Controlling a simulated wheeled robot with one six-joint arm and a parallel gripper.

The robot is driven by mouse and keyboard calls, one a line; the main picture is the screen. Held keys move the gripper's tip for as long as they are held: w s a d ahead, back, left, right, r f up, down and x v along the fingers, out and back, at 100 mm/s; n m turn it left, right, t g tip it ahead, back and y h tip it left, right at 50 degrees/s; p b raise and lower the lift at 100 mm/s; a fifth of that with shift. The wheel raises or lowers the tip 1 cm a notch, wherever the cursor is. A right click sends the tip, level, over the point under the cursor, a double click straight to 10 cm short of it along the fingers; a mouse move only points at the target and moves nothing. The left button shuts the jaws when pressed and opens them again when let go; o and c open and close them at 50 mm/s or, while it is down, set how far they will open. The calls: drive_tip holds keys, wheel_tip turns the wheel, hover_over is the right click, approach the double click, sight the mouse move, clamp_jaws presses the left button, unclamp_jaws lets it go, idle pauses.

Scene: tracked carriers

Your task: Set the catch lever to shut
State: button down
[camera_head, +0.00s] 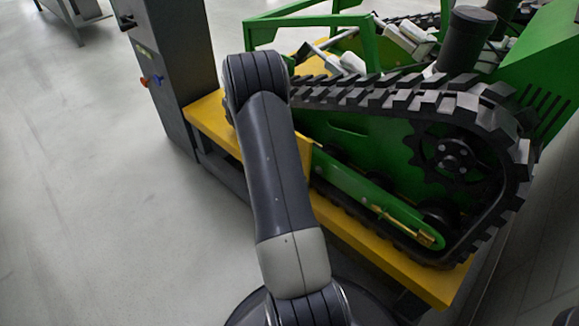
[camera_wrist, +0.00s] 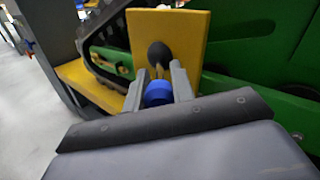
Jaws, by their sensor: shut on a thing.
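In the wrist view my gripper (camera_wrist: 159,80) is shut on a blue round knob (camera_wrist: 158,94), with one grey finger on each side. I take this knob to be the end of the catch lever. A short brass-coloured part shows just beyond it, between the fingers. Behind it is a dark rounded boss (camera_wrist: 160,55) on an upright yellow plate (camera_wrist: 190,37). The rest of the lever is hidden by the knob and fingers, so its setting cannot be read. In the head view my arm hides the gripper and knob.
A green carrier with a black rubber track (camera_head: 400,97) stands on a yellow bed (camera_head: 362,243). A dark grey post (camera_head: 178,65) with small orange and blue knobs (camera_head: 151,80) stands at left.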

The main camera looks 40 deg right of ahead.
drive_tip(key=c, duration=1.2)
unclamp_jaws()
drive_tip(key=v, duration=0.7)
drive_tip(key=shift+s+a+b, duration=0.15)
drive_tip(key=shift+a+b, duration=0.05)
drive_tip(key=shift+b, duration=0.1)
drive_tip(key=shift+d, duration=0.1)
